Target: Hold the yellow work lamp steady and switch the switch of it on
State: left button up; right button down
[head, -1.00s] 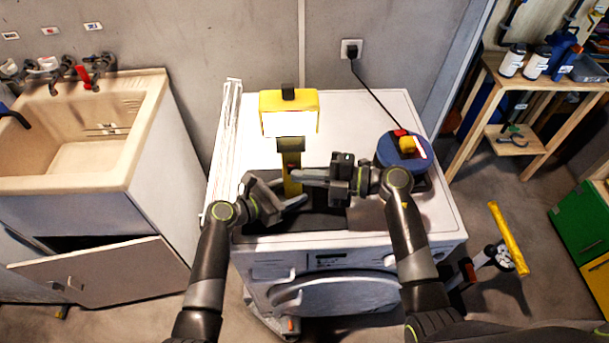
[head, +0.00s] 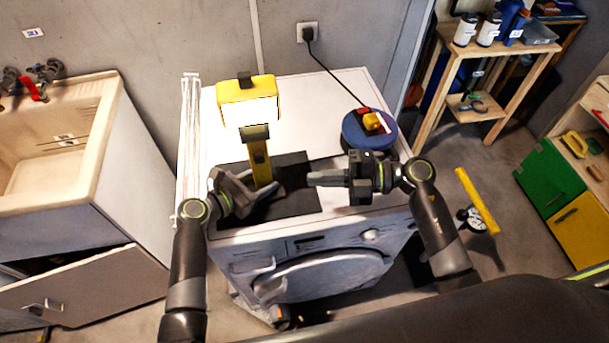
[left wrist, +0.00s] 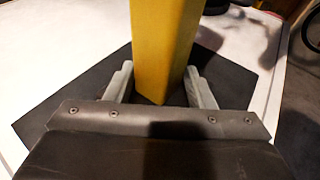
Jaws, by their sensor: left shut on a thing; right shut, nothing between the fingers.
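The yellow work lamp (head: 248,100) stands upright on a dark mat on top of the white washing machine. Its front panel looks bright white, and a small dark detail, perhaps the switch (head: 259,157), shows on its post. My left gripper (head: 262,190) is shut on the lower post; the left wrist view shows the yellow post (left wrist: 163,45) between its two fingers (left wrist: 160,88). My right gripper (head: 312,179) is shut and empty, pointing left, to the right of the post and apart from it.
The dark mat (head: 296,203) lies under the lamp on the washing machine (head: 325,88). A blue round reel (head: 368,133) with a cable to the wall socket (head: 308,33) stands at the right rear. A sink (head: 60,185) is left, a wooden shelf (head: 500,62) right.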

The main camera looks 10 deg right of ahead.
dwell(0.4)
pick_arm(q)
jog(key=o, duration=0.8)
jog(key=shift+a, duration=0.15)
